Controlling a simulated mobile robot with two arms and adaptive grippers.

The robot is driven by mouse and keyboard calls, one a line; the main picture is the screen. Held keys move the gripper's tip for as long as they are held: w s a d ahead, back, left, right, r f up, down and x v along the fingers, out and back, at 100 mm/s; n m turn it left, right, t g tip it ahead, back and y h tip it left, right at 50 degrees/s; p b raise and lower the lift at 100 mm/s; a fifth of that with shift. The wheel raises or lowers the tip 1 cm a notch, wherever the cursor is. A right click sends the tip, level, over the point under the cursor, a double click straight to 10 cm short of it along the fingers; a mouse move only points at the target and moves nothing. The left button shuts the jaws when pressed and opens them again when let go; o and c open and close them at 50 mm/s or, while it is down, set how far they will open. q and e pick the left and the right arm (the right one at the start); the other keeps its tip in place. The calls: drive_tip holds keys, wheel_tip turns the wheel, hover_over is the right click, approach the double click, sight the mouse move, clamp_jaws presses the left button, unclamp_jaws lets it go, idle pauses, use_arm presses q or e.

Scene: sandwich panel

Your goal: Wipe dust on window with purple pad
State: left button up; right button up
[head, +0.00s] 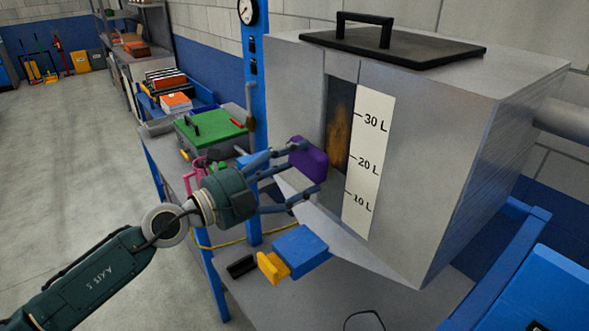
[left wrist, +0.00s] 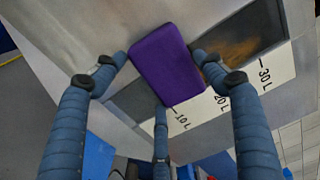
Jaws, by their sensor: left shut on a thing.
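The purple pad (head: 307,158) is held between the fingers of my left gripper (head: 303,168). It also shows in the left wrist view (left wrist: 166,62), with fingers of the gripper (left wrist: 163,72) around it. The pad is in front of the dark window (head: 340,130) of the grey tank and covers its middle part in the left wrist view. I cannot tell whether it touches the glass. Brown dust (head: 341,125) shows on the window above the pad; it also shows in the left wrist view (left wrist: 244,47). My right gripper is not in view.
The grey metal tank (head: 450,140) has a white litre scale (head: 368,165) beside the window and a black handled lid (head: 392,42) on top. A blue and yellow object (head: 300,250) sits below the gripper. A green-topped box (head: 211,133) stands behind it.

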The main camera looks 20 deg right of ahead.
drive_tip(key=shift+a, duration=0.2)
use_arm(q)
drive_tip(key=shift+w+d, duration=0.1)
drive_tip(key=shift+d, duration=0.3)
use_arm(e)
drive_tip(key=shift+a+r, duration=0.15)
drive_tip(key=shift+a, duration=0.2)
use_arm(q)
drive_tip(key=shift+w+d, duration=0.2)
drive_tip(key=shift+d, duration=0.25)
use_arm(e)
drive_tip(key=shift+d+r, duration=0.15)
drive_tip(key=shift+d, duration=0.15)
use_arm(q)
drive_tip(key=shift+p, duration=0.35)
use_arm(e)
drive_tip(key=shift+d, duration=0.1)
